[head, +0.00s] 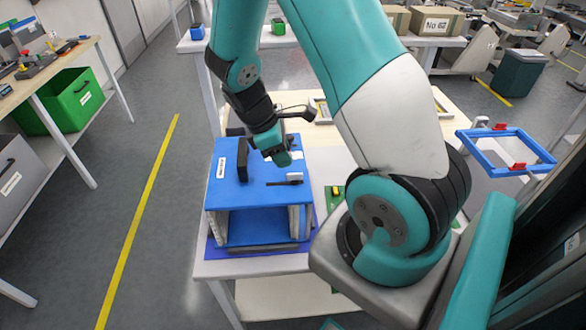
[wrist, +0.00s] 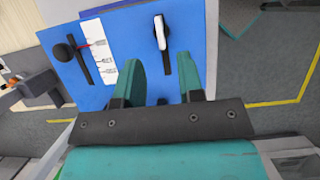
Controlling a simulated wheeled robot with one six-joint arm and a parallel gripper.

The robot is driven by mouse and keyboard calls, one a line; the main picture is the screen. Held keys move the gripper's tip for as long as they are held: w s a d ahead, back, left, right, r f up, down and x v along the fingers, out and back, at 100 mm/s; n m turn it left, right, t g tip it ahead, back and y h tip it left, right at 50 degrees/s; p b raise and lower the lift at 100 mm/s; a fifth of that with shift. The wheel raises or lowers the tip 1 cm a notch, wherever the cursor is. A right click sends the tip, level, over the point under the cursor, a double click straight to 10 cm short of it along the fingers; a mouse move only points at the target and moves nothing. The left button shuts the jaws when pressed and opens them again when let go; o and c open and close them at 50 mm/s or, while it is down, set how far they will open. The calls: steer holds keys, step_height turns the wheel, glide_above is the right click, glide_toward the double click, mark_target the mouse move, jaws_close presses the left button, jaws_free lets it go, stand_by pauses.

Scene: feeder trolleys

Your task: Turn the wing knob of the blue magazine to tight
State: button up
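The blue magazine (head: 226,198) stands on a table in the head view, and its blue top (wrist: 122,30) fills the upper middle of the wrist view. A small white winged piece with a dark edge, seemingly the wing knob (wrist: 160,32), sits on this top; it also shows in the head view (head: 294,177) beside a short black bar. My gripper (wrist: 158,62) is open and empty above the top. In the wrist view the knob lies just beyond the fingertips, roughly in line with the gap. In the head view my gripper (head: 278,158) partly covers the top.
A black handle (head: 243,160) stands on the left of the top. A blue frame with red clips (head: 507,152) is at the right. Grey floor lies left of the table.

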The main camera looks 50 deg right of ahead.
mark_target(293, 174)
steer(key=p+x, duration=0.1)
steer(key=x, duration=0.6)
jaws_close()
